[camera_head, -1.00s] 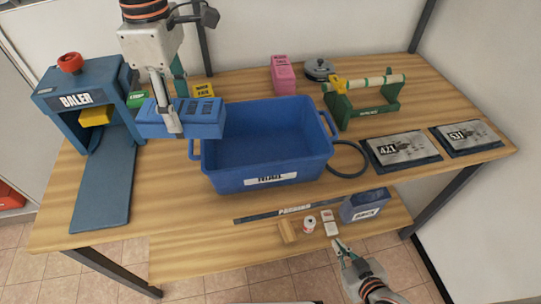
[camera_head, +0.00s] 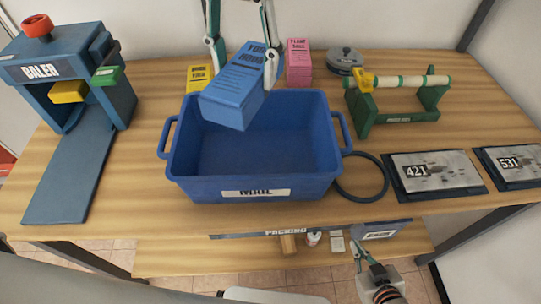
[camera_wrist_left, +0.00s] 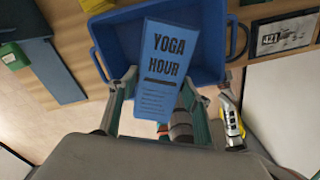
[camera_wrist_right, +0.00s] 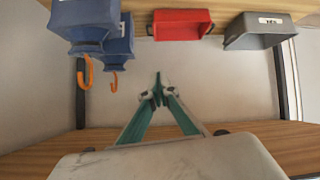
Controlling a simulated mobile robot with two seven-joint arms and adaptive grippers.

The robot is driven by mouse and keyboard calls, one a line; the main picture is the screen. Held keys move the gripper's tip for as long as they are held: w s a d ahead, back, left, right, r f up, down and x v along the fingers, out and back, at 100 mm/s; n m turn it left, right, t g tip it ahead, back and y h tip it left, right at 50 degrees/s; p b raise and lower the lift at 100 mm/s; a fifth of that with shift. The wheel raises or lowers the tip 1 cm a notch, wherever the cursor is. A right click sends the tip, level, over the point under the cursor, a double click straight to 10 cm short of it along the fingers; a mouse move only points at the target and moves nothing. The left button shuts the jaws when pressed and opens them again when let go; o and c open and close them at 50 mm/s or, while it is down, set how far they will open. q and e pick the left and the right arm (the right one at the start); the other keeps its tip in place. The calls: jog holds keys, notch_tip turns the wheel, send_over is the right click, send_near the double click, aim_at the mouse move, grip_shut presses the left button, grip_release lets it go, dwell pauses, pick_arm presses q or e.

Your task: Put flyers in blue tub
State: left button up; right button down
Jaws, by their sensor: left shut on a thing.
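My left gripper (camera_head: 241,62) is shut on a blue block of flyers (camera_head: 234,92) printed YOGA HOUR, one finger on each side. It holds the block tilted over the back part of the blue tub (camera_head: 255,188), which bears a MAIL label; the block also shows in the left wrist view (camera_wrist_left: 163,72). The visible tub floor is empty. A pink flyer block (camera_head: 298,62) stands behind the tub. A yellow flyer block (camera_head: 200,77) is behind its left side, partly hidden. My right gripper (camera_head: 357,252) is low by the under-shelf, fingertips together and empty in the right wrist view (camera_wrist_right: 157,92).
A green roll stand (camera_head: 398,98), a round grey object (camera_head: 345,60) and a dark ring (camera_head: 362,178) are right of the tub.

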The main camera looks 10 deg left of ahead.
pick_arm(q)
jog(key=shift+w+d+f, duration=0.35)
jog(key=shift+w+f, duration=0.1)
jog(key=shift+f, duration=0.25)
notch_tip(320, 180, down, 9)
jog(key=b, duration=0.1)
send_over(257, 163)
notch_tip(257, 163, down, 6)
jog(key=shift+f+b, duration=0.3)
jog(key=shift+b, duration=0.1)
jog(key=shift+s+f+n, duration=0.1)
jog(key=shift+f+n, duration=0.2)
jog(key=shift+f, duration=0.05)
notch_tip(257, 163, down, 4)
jog(key=shift+r, duration=0.25)
